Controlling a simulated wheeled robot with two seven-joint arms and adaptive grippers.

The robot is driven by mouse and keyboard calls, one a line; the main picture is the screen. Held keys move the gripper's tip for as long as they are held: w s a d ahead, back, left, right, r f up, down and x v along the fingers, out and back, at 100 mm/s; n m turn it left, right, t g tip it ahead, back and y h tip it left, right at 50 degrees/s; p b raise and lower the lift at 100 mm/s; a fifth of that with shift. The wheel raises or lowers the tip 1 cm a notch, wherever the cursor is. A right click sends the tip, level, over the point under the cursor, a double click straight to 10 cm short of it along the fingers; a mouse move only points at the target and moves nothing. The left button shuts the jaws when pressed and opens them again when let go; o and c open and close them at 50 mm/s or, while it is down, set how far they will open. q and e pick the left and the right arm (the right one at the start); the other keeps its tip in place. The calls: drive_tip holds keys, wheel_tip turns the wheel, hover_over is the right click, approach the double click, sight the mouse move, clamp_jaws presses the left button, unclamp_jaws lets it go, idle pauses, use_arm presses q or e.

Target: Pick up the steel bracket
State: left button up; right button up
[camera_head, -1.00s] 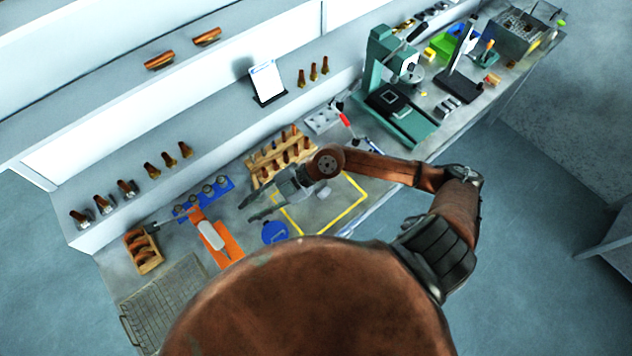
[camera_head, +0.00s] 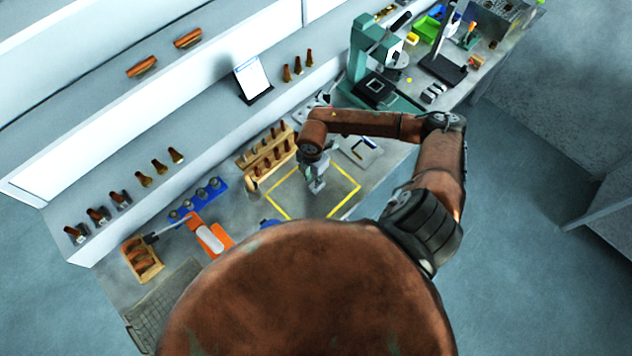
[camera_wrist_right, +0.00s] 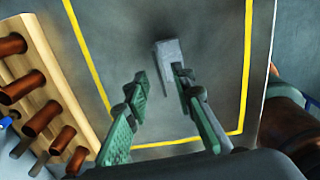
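The steel bracket (camera_wrist_right: 170,52), a small grey angled piece, lies on the grey bench inside the yellow outline in the right wrist view. My right gripper (camera_wrist_right: 162,87) is open, with its green fingers spread apart. Its right fingertip overlaps the bracket's lower right edge in the picture; I cannot tell whether they touch. The left finger is clear of it, lower left. In the head view the right gripper (camera_head: 316,184) points down over the yellow-outlined area, and the bracket is hard to tell from it there. My left gripper is not in view.
A wooden rack (camera_head: 268,160) with several copper-coloured pieces stands just left of the yellow outline (camera_head: 345,206). A green press (camera_head: 372,60) stands further along the bench. An orange-and-white tool (camera_head: 210,236) and a blue holder (camera_head: 197,200) lie to the left.

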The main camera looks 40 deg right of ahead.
drive_tip(key=shift+s+f, duration=0.1)
drive_tip(key=shift+f, duration=0.7)
drive_tip(key=shift+c, duration=0.3)
clamp_jaws()
